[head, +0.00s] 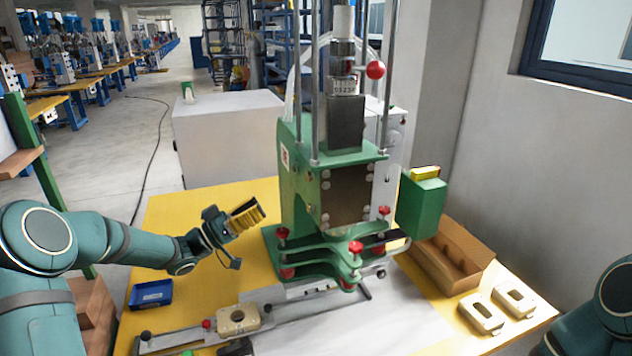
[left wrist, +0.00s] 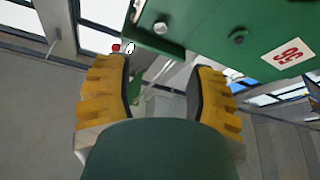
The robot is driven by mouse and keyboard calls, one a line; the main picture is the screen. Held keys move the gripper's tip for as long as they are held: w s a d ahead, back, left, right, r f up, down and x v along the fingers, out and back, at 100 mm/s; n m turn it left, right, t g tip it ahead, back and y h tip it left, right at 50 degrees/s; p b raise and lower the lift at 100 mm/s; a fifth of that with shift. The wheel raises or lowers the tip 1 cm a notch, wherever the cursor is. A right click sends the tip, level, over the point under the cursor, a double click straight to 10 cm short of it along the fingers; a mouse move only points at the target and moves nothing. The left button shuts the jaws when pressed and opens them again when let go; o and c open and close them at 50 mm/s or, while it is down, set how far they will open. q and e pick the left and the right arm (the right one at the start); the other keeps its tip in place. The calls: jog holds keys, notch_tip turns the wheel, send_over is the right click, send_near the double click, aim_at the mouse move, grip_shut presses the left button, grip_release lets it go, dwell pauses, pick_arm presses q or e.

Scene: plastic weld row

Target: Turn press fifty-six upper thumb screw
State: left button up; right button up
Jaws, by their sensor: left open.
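The green press (head: 297,190) stands on the yellow table; a label reading 56 (left wrist: 288,53) shows upside down in the left wrist view. Red thumb screws sit on its green plates: upper ones at the left (head: 282,233), front (head: 356,247) and right (head: 384,211), with lower red ones beneath. I cannot tell which is the task's upper screw. My left gripper (head: 250,214), with yellow fingers, is left of the press, apart from it. It is open and empty in the left wrist view (left wrist: 165,85). My right gripper is out of view.
A slide rail with a beige part (head: 238,320) lies in front of the press. A blue tray (head: 151,294) is at left; a cardboard box (head: 452,262) and two beige parts (head: 481,313) are at right. The yellow table (head: 185,215) is clear behind my left gripper.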

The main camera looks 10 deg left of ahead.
aim_at(307, 176)
pick_arm(q)
jog(key=x, duration=1.3)
jog(key=shift+w+d, duration=0.1)
jog(key=shift+w, duration=0.05)
grip_shut()
